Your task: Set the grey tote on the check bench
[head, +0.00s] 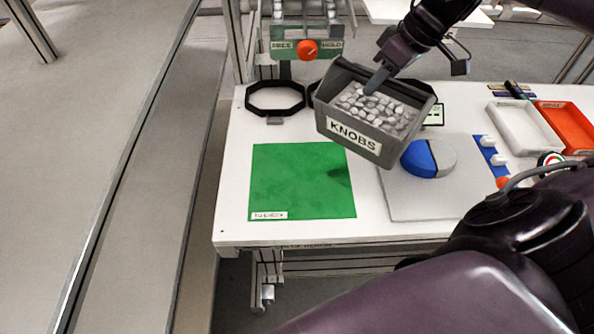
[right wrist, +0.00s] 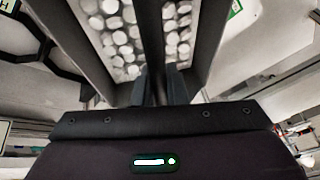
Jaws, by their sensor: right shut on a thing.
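The grey tote (head: 353,142), labelled KNOBS and full of whitish knobs, is held above the white bench (head: 232,210), tilted in the head view. My right gripper (head: 375,82) reaches down into it from the upper right. In the right wrist view the gripper (right wrist: 160,88) is shut on a bar across the middle of the tote (right wrist: 205,45), with knobs on both sides. A green mat (head: 300,180) with a small label lies bare on the bench, below and left of the tote; a dark shadow falls on its right part. My left gripper is not in view.
A black octagonal ring (head: 275,98) lies behind the mat. A fixture with an orange knob (head: 307,50) stands at the back. White (head: 522,132) and orange (head: 570,122) trays lie farther right.

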